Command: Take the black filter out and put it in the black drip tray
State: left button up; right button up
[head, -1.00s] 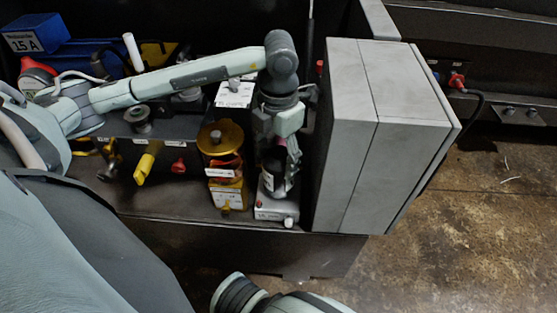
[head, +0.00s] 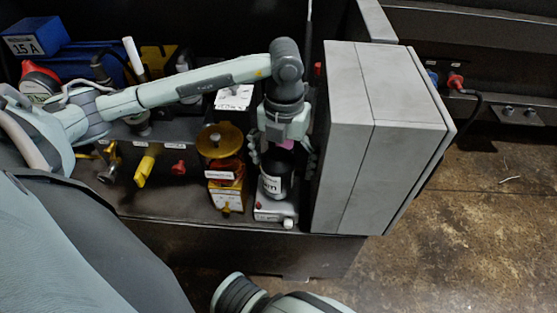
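A black cylinder with a white label (head: 274,184) stands upright on a small light-grey base (head: 273,211), left of the grey cabinet. It may be the black filter; its label is only partly readable. My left gripper (head: 282,160) points down just above and around its top, with its fingers spread on either side. A pink patch (head: 286,145) shows between the fingers; I cannot tell what it belongs to. I cannot make out a black drip tray. My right gripper is out of view.
A tall grey cabinet (head: 360,140) stands close on the right of the gripper. A yellow-topped unit (head: 220,142) stands close on the left. A yellow handle (head: 144,168), a red knob (head: 179,168) and a blue box (head: 36,37) lie further left.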

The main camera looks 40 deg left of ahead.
pick_arm(q)
jog(key=shift+w+d+r, duration=0.1)
jog(key=shift+d+r, duration=0.1)
jog(key=shift+d, duration=0.1)
jog(key=shift+c, duration=0.5)
